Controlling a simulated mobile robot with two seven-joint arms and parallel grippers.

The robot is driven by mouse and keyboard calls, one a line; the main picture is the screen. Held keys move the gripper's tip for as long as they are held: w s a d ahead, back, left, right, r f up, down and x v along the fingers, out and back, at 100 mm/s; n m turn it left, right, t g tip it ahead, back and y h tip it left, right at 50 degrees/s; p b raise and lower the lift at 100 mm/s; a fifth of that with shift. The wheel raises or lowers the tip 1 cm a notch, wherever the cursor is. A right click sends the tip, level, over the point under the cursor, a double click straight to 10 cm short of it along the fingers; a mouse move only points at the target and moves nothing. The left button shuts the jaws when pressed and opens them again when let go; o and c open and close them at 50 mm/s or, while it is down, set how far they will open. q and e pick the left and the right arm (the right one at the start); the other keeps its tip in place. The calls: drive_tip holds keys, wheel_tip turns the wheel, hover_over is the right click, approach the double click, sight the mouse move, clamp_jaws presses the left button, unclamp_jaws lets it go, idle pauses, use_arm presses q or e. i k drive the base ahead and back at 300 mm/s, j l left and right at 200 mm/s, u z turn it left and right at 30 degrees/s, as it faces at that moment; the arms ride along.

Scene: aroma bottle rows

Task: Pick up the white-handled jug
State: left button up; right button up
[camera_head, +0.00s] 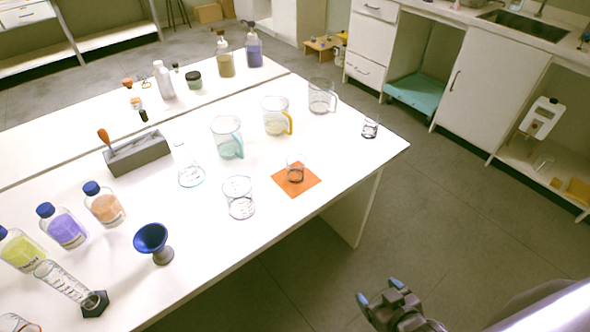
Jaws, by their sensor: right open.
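The white-handled jug (320,97) is a clear jug with a pale handle on its right side. It stands upright near the far right of the white table (330,212). A jug with an orange-yellow handle (275,117) stands to its left and nearer, and a jug with a teal handle (227,138) stands further left. My right gripper (379,292) is open and empty at the bottom right, over the floor beyond the table's front edge. It is well apart from the jugs. My left gripper is not in view.
A glass beaker (297,171) stands on an orange mat (310,182), with another beaker (239,199) in front left. A small beaker (370,128) stands near the right corner. Pump bottles (225,62) stand behind the jugs. Open floor lies right of the table.

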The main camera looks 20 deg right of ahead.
sight(324, 100)
drive_tip(key=i+l+u, duration=0.1)
drive_tip(key=l+u, duration=0.35)
drive_tip(key=l, duration=0.4)
drive_tip(key=l+u, duration=0.45)
drive_tip(key=l, duration=0.45)
